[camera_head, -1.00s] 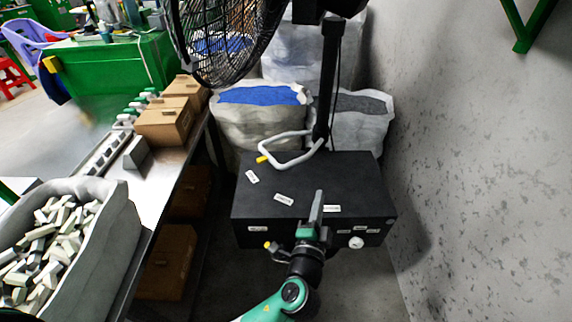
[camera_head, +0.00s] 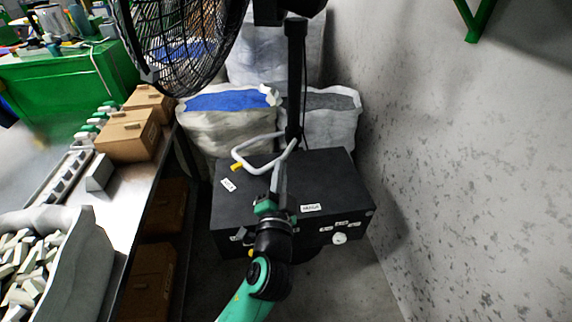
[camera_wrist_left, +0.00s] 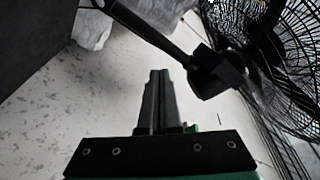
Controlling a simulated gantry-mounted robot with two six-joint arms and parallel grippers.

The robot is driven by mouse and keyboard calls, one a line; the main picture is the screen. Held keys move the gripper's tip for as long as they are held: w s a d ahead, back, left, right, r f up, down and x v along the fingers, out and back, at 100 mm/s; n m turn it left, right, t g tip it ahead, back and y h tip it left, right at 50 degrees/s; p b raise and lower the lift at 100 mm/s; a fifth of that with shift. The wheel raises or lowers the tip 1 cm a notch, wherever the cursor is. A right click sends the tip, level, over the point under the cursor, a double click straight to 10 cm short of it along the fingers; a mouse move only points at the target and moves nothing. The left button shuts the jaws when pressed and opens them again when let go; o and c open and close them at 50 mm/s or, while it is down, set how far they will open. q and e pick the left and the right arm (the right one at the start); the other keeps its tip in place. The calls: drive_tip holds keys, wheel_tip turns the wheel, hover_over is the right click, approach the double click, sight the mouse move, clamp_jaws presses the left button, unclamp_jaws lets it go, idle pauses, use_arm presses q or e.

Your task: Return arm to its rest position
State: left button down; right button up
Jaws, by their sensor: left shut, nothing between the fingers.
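My left gripper (camera_head: 279,168) is shut and empty. In the head view it stands in front of the black box (camera_head: 330,185) and points up the picture, with its fingertips reaching over the box's top. In the left wrist view the two fingers (camera_wrist_left: 158,80) lie together with nothing between them. My left arm comes up from the bottom of the head view. I see no blue cable. My right gripper is not in view.
A white bent tube (camera_head: 245,150) with a yellow end is at the box's back left. A black post and a fan (camera_head: 180,45) rise behind. A bench (camera_head: 135,190) with cartons is left, a speckled wall (camera_head: 460,170) right. Filled sacks (camera_head: 225,125) stand behind.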

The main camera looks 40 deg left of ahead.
use_arm(q)
wheel_tip(320, 180, up, 34)
drive_tip(key=d+n+t+p, duration=0.1)
drive_tip(key=n+t+p, duration=0.3)
drive_tip(key=p, duration=1.3)
drive_tip(key=s+d+r+m+t+h+p, duration=0.1)
drive_tip(key=s+d+r+t+h+p, duration=0.2)
drive_tip(key=r, duration=0.5)
drive_tip(key=s+d+r+m+t+h+p, duration=0.1)
drive_tip(key=s+d+r+t+h, duration=0.3)
drive_tip(key=r, duration=0.3)
drive_tip(key=s+d+r+m+t+h+p, duration=0.1)
drive_tip(key=s+d+r+t+h, duration=0.1)
drive_tip(key=s+d+r+h, duration=0.45)
wheel_tip(320, 180, up, 39)
drive_tip(key=w+a+p, duration=0.1)
drive_tip(key=w+p, duration=0.1)
drive_tip(key=p, duration=3.6)
drive_tip(key=shift+a+h, duration=0.15)
drive_tip(key=shift+h, duration=0.2)
